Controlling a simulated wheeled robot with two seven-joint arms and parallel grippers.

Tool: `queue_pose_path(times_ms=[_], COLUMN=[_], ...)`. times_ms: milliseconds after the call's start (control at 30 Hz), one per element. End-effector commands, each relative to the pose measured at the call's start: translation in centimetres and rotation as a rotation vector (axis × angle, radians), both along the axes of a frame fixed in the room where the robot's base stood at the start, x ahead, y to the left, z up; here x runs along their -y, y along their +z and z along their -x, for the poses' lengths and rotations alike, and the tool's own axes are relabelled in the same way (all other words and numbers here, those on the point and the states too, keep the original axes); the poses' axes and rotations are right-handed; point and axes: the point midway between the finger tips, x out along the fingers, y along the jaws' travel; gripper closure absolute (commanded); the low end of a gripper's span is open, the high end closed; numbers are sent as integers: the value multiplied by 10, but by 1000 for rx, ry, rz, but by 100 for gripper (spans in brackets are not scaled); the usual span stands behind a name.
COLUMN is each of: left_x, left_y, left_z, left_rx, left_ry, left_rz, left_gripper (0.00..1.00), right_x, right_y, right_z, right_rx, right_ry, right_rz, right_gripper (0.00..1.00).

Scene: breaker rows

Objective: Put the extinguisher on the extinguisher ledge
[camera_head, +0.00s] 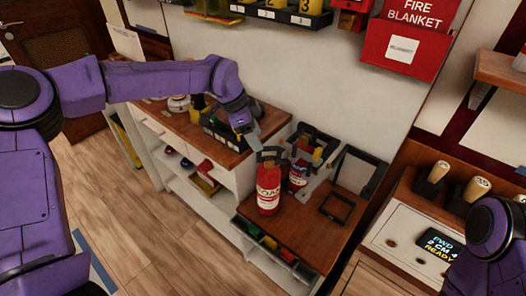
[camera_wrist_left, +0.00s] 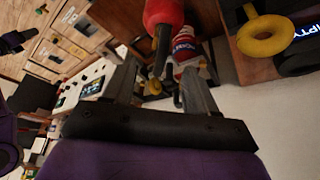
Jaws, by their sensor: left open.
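A red extinguisher (camera_head: 268,196) with a white FOAM label and black top stands upright on the wooden ledge top (camera_head: 305,228). A second red extinguisher (camera_head: 298,177) with a blue and white label stands just behind it, by a pale bracket. My left gripper (camera_head: 252,136) is open and empty, above and slightly left of the front extinguisher's top. In the left wrist view, a red rounded body (camera_wrist_left: 163,12) with a black part and the labelled extinguisher (camera_wrist_left: 184,48) show beyond the open fingers (camera_wrist_left: 160,86). My right gripper is out of the head view; only its arm shows.
An empty black square frame (camera_head: 337,207) lies on the wooden top, with an upright black frame (camera_head: 360,170) behind. A console with a lit display (camera_head: 438,245) is at right. A red fire blanket box (camera_head: 402,48) hangs above.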

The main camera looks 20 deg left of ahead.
Motion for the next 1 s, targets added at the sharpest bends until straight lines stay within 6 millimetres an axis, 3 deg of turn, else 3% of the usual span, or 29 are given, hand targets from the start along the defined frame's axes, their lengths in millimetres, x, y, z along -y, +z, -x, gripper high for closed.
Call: queue_pose_path(times_ms=[167, 400, 467, 567, 667, 700, 767, 800, 867, 900, 933, 1000], left_x=[-7, -8, -9, -19, -47, -63, -85, -96, -107, -110, -110, -108], left_y=[19, 20, 6, -51, -141, -178, -223, -246, -276, -291, -301, -318], left_z=[3, 4, 7, 25, 68, 92, 127, 150, 186, 211, 229, 273], left_rx=[1, -1, -2, -14, -78, -126, -213, -270, -351, -386, 364, 256], left_ry=[0, -5, -49, -289, -829, -1148, -1669, -2029, -2581, -2940, 2906, 2488], left_rz=[1, -4, -48, -246, -562, -685, -808, -844, -818, -748, 612, 289], left_gripper=[43, 43, 43, 43, 43, 43, 43, 43, 43, 43, 43, 43], right_x=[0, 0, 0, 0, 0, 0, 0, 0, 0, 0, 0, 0], right_y=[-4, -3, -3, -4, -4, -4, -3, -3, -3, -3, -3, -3], right_z=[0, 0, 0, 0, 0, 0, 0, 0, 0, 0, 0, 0], right_rx=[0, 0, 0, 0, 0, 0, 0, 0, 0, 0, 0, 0], right_ry=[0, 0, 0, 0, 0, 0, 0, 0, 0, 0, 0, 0], right_rz=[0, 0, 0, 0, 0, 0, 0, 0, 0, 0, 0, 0], right_gripper=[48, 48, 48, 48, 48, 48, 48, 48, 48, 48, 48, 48])
